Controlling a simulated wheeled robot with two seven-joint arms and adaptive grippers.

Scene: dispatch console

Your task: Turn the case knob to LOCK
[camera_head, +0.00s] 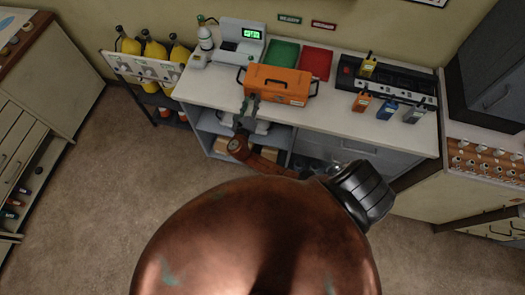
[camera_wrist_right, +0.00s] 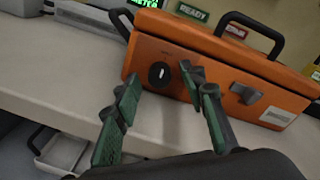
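The orange case (camera_head: 276,84) sits near the front edge of the white counter, and it also fills the upper right wrist view (camera_wrist_right: 225,60). On its front face is a round black knob (camera_wrist_right: 159,74) with a white mark, nearly upright in the picture. The small lettering by the knob is too small to read. My right gripper (camera_head: 248,104) is at the left part of the case front. In the right wrist view its green-padded fingers (camera_wrist_right: 160,83) are apart, with the knob showing between their tips; contact cannot be told. My left gripper is not in view.
A grey latch (camera_wrist_right: 245,93) is right of the knob, and a black top handle (camera_wrist_right: 250,32) is above. Green (camera_head: 283,53) and red (camera_head: 316,63) mats lie behind the case. A black charger rack (camera_head: 400,82) with radios stands right. A scale-like device (camera_head: 240,42) is left.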

